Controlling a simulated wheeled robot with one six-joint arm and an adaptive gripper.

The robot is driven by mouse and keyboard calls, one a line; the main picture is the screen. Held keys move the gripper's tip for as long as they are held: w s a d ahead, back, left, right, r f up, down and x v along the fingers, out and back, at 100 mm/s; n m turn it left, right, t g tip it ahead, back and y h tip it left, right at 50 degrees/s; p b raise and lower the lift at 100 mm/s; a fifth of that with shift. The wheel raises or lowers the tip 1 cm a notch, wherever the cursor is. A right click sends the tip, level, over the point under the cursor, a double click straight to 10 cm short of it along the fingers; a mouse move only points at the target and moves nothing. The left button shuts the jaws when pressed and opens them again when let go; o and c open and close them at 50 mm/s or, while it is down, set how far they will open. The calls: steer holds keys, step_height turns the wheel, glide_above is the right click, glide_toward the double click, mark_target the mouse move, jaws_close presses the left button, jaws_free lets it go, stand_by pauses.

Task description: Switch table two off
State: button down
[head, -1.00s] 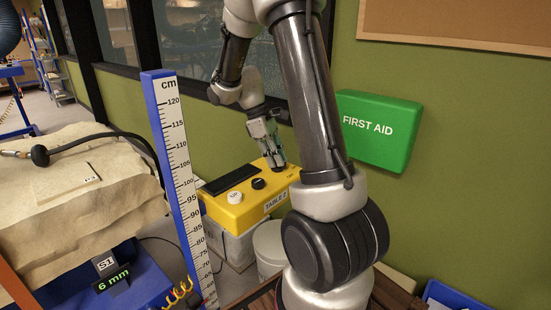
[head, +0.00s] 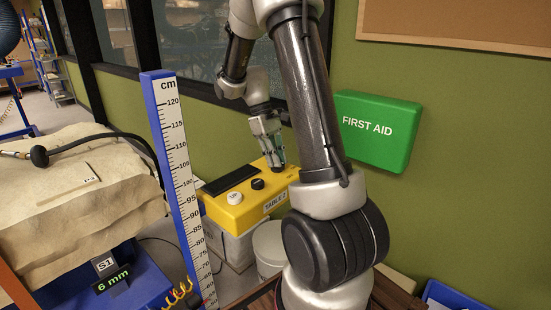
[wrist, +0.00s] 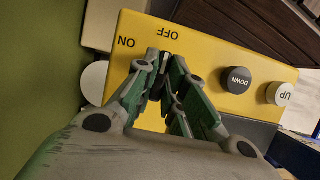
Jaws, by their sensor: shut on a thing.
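The yellow control box (head: 222,212) labelled TABLE 2 stands by the green wall. It also shows in the wrist view (wrist: 215,62), with the words ON and OFF at one end. A black DOWN button (wrist: 236,79) and a white UP button (wrist: 279,93) sit along its face. My gripper (head: 277,165) reaches down to the end of the box away from these buttons. In the wrist view my gripper (wrist: 162,62) is shut on a small switch beside the ON and OFF words. The fingertips hide most of the switch, so its setting cannot be read.
A blue-edged height ruler (head: 180,180) stands left of the box. A pale fossil block (head: 75,185) lies farther left on a blue lift table (head: 150,285). A green first aid box (head: 377,130) hangs on the wall at right. A white bucket (head: 268,245) stands below the box.

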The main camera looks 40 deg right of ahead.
steer(key=shift+s+f, duration=0.1)
steer(key=shift+s, duration=0.05)
steer(key=c, duration=1.5)
jaws_free()
steer(key=v, duration=1.2)
